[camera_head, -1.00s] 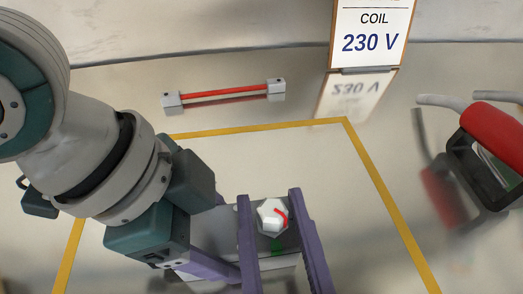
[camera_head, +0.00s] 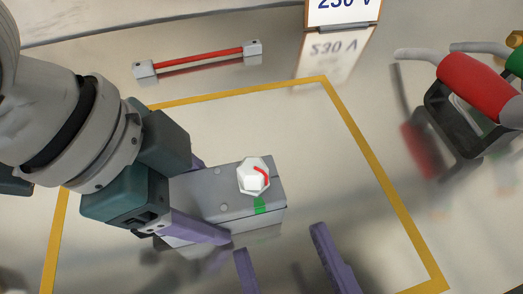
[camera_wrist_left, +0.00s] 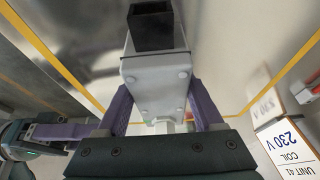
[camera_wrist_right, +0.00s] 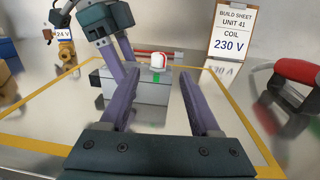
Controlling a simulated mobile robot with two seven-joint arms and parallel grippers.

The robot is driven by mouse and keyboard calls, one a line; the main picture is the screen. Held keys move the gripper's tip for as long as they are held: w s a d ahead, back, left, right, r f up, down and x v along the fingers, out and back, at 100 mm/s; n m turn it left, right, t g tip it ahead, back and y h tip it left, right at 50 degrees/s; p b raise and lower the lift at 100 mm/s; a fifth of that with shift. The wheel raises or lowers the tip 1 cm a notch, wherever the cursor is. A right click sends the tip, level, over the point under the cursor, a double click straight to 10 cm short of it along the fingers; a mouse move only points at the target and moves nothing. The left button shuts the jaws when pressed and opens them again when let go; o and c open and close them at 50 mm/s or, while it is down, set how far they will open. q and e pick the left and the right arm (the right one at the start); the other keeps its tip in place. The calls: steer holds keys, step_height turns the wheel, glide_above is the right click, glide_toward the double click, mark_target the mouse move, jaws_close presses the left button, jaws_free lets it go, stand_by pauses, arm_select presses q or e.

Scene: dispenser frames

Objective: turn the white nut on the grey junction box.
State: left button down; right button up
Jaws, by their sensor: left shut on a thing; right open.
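The grey junction box (camera_head: 205,203) stands on the floor area inside the yellow outline; it also shows in the left wrist view (camera_wrist_left: 155,80) and right wrist view (camera_wrist_right: 143,92). The white nut (camera_head: 250,178), faceted with a red mark on its upper right, sits on the box top near its right end. A green mark (camera_head: 261,206) is on the box edge just below the nut. My left gripper (camera_head: 215,200) is shut on the box across its left part. My right gripper (camera_head: 279,240) is open and empty, in front of the nut and apart from it.
A red bar with grey end blocks (camera_head: 200,57) lies behind. A sign reading 230 V (camera_head: 343,10) stands at the back. A red-and-black tool (camera_head: 472,85) is at the right. Inside the yellow outline (camera_head: 373,165), the area right of the box is clear.

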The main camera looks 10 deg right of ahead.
mark_target(264, 181)
steer(key=d+n+y, duration=0.2)
steer(key=y, duration=0.1)
steer(key=d+n+g+y, duration=0.1)
steer(key=y, duration=0.1)
steer(key=shift+s+d, duration=0.3)
steer(key=n+y, duration=0.1)
steer(key=d+n+g+y, duration=0.1)
steer(key=shift+s+d+y, duration=0.3)
steer(key=shift+g, duration=0.3)
steer(key=x, duration=1.2)
steer(key=shift+s+r, duration=0.1)
jaws_close()
